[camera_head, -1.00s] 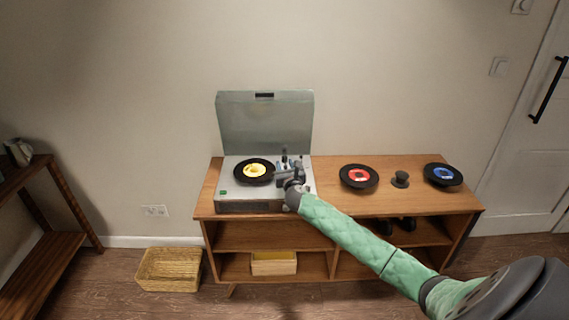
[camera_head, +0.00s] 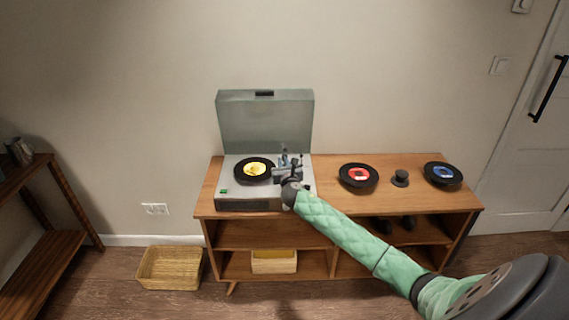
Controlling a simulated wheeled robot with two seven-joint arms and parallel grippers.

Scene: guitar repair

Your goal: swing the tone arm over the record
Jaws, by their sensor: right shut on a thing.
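The record player (camera_head: 236,200) stands with its grey lid (camera_head: 265,120) up on the left part of the wooden cabinet. A black record with a yellow label (camera_head: 255,170) lies on its platter. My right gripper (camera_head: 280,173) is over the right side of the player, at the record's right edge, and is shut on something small. The tone arm is mostly hidden by the gripper, so I cannot clearly see its tip or whether it is over the record. My left gripper is not in view.
On the cabinet (camera_head: 320,199) to the right lie a record with a red label (camera_head: 359,176), a small black knob-like piece (camera_head: 400,178) and a record with a blue label (camera_head: 443,174). A wicker basket (camera_head: 168,268) is on the floor. The cabinet top's front right is clear.

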